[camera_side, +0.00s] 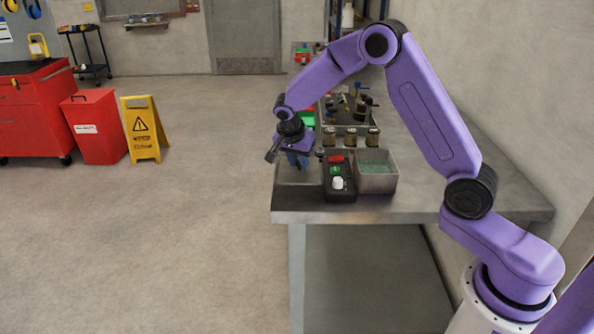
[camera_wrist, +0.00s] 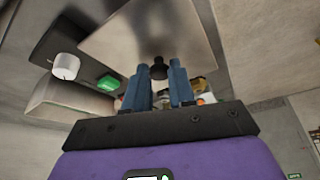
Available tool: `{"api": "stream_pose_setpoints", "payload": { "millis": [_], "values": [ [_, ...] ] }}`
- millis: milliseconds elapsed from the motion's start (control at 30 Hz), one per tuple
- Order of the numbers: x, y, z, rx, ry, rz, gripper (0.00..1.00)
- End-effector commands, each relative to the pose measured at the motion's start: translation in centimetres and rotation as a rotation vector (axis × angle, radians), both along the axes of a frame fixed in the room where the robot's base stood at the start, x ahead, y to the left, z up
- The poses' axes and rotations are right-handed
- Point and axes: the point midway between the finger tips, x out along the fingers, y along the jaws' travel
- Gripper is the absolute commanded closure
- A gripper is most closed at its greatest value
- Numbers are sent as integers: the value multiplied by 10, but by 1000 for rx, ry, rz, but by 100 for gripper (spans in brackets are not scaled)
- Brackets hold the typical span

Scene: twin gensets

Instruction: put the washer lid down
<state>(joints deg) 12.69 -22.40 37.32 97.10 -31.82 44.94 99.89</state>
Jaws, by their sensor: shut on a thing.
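The washer lid (camera_wrist: 150,28) is a flat, pale grey metal plate with a black knob (camera_wrist: 158,70). My gripper (camera_wrist: 159,75) is shut on this knob, one blue finger on each side. In the side view my gripper (camera_side: 297,162) is low over the left front end of the bench, left of the dark control box. The washer (camera_side: 376,182), an open grey metal tank with green inside, stands right of the control box.
The control box (camera_side: 338,192) has red and green buttons and a white knob, close beside my gripper. Several jars (camera_side: 350,138) and a dark tray of parts (camera_side: 350,108) stand behind. The bench (camera_side: 420,205) is bare right of the washer; its left edge is close.

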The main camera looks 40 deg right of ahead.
Motion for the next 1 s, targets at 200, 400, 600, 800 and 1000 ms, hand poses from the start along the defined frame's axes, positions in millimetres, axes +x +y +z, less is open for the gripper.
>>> {"api": "stream_pose_setpoints", "payload": {
  "millis": [200,400,600,800,1000],
  "values": [
    [7,-1,-16,-1,3,1,100],
    [7,-1,-38,-1,1,1,100],
    [7,-1,-39,-1,-1,0,100],
    [7,0,-41,0,0,0,100],
    [7,0,-42,0,1,0,50]
  ]
}}
